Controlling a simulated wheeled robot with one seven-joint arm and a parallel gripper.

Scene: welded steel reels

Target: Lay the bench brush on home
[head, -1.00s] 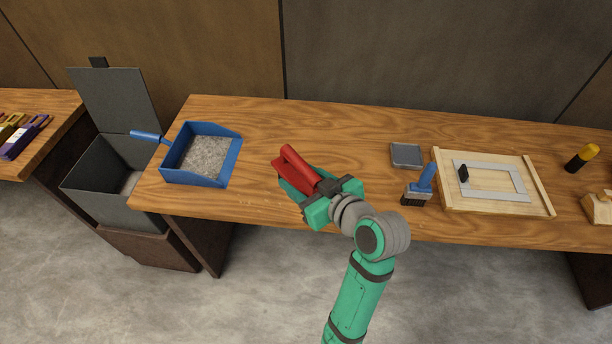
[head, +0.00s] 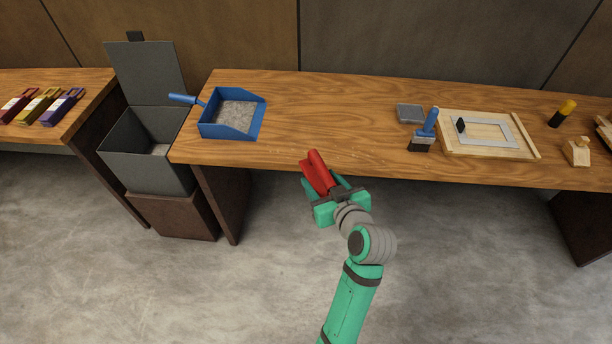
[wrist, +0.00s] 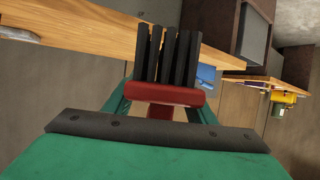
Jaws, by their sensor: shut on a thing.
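The bench brush has a red body (head: 318,172) and, in the wrist view, a red block (wrist: 165,93) with a row of black bristles (wrist: 168,55) pointing away from me. My gripper (head: 326,188) is shut on the red brush, with a green finger on each side of it in the wrist view. In the head view the brush is at the front edge of the wooden bench (head: 300,110); its height above the floor is hard to judge. The bristles are hidden in the head view. No spot labelled home can be made out.
A blue dustpan (head: 257,122) with grey debris sits at the bench's left end, by an open grey bin (head: 145,170). The bench middle is clear.

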